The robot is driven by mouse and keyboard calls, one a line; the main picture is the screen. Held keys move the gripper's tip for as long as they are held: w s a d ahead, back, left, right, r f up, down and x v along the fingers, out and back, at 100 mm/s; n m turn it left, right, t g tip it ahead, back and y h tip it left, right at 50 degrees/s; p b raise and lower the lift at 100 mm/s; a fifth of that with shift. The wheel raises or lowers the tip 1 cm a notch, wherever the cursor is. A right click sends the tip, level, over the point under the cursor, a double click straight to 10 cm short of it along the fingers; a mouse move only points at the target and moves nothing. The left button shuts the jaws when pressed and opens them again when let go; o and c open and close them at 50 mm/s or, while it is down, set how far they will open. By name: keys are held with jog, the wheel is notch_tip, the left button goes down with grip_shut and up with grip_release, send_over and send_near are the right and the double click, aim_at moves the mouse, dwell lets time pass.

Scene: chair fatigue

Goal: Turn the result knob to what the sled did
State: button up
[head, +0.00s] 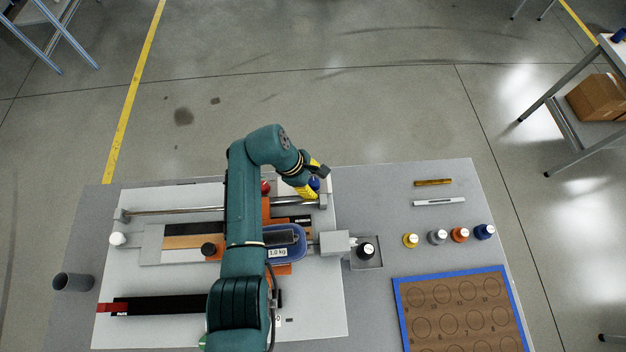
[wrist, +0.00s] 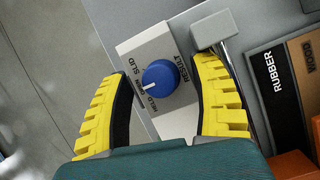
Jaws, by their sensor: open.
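The result knob (wrist: 160,77) is a blue round knob on a pale plate (wrist: 139,47) marked RESULT, SLID and HELD. In the head view the knob (head: 314,184) shows beside my gripper (head: 314,181). The sled (head: 284,257), a blue tray with a 1.0 kg label, sits on the track, partly hidden by my arm.
A RUBBER strip (wrist: 276,87) and wood strip lie right of the knob in the wrist view. A metal rod (head: 175,210) runs along the board's back.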

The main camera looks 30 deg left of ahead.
grip_shut()
jog(key=shift+f, duration=0.1)
dwell(0.4)
jog(key=m+g+b, duration=0.1)
jog(key=m+b, duration=0.2)
jog(key=m, duration=0.1)
jog(key=shift+f+m+g+h+b, duration=0.15)
jog(key=shift+m+g+h+b, duration=0.15)
jog(key=shift+m+g+b, duration=0.1)
jog(key=m+g+b, duration=0.1)
jog(key=m+b, duration=0.3)
jog(key=shift+g, duration=0.3)
grip_release()
jog(key=shift+r, duration=0.2)
